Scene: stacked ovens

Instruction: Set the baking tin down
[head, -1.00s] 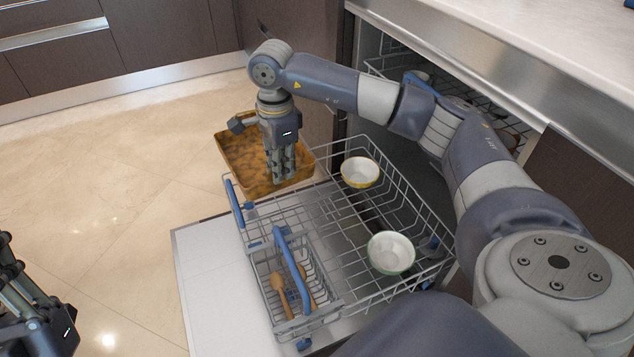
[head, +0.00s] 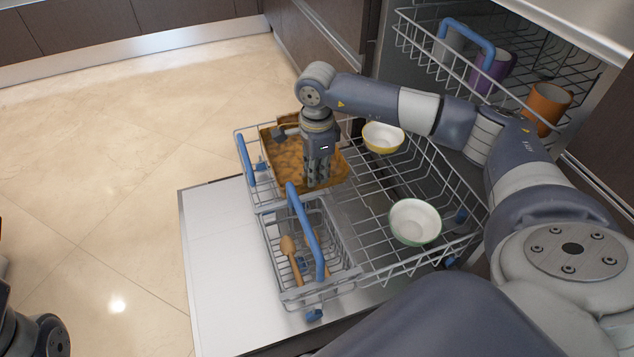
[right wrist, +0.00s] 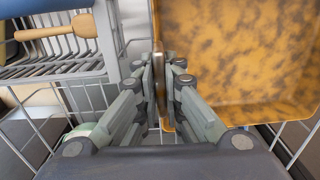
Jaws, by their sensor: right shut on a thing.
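The baking tin (head: 287,163), mottled orange-brown and square, is at the far left part of the pulled-out lower dishwasher rack (head: 385,262). In the head view it appears within the rack's outline; I cannot tell whether its base touches the wires. My right gripper (head: 318,182) points down at the tin's near right side and is shut on its wall. In the right wrist view the fingers (right wrist: 160,65) pinch the edge of the tin (right wrist: 235,50). Only a dark part of my left arm shows at the lower left; its fingertips cannot be made out.
A yellow bowl (head: 383,137) and a green-rimmed bowl (head: 415,221) sit in the rack. A cutlery basket (head: 307,245) with wooden utensils stands at the front. The upper rack holds an orange mug (head: 547,103) and a purple mug (head: 492,72). Open floor lies left.

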